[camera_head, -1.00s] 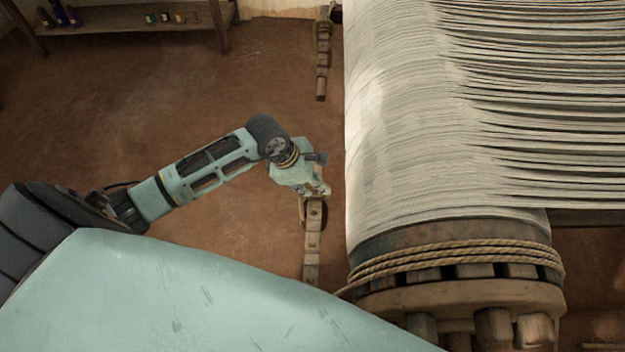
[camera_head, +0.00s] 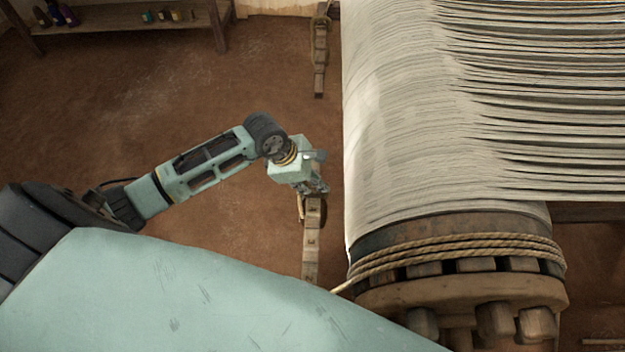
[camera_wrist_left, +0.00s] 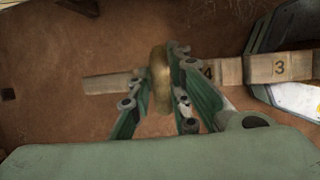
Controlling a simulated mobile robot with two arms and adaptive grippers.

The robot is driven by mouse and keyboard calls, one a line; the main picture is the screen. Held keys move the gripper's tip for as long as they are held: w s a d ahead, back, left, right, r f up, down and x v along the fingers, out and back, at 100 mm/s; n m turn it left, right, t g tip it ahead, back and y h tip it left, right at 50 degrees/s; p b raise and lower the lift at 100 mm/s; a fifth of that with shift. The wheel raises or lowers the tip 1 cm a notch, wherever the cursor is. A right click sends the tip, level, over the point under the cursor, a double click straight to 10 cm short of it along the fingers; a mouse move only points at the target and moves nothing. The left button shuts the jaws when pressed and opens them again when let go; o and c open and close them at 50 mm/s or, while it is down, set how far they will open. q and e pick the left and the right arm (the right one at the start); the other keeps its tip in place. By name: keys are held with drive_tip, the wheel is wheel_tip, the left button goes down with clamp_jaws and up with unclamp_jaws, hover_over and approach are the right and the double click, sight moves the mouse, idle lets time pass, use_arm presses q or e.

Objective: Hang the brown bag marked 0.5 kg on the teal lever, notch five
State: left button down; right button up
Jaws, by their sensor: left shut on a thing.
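My left gripper (camera_head: 316,187) is over the near wooden lever (camera_head: 311,240), at its far part. In the left wrist view the gripper (camera_wrist_left: 158,65) is shut on a brown, rounded thing (camera_wrist_left: 159,80), which looks like the bag seen from above. No 0.5 kg mark shows. The thing lies across the lever, beyond the numbers 4 and 3 on it (camera_wrist_left: 255,68), toward the lever's end. I cannot tell whether it hangs on the lever or is only held over it. No teal shows on the lever. My right gripper is not in view.
The warp beam (camera_head: 455,260) with pale threads and wound rope stands close to the right of the lever. A second notched lever (camera_head: 320,60) hangs farther back. A wooden shelf (camera_head: 120,25) with small spools is at the back left. The earth floor between is clear.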

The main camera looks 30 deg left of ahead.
use_arm(q)
drive_tip(key=c, duration=1.6)
unclamp_jaws()
drive_tip(key=shift+f, duration=0.1)
drive_tip(key=shift+o, duration=0.2)
drive_tip(key=shift+s, duration=0.1)
drive_tip(key=shift+a, duration=0.1)
drive_tip(key=v, duration=1.2)
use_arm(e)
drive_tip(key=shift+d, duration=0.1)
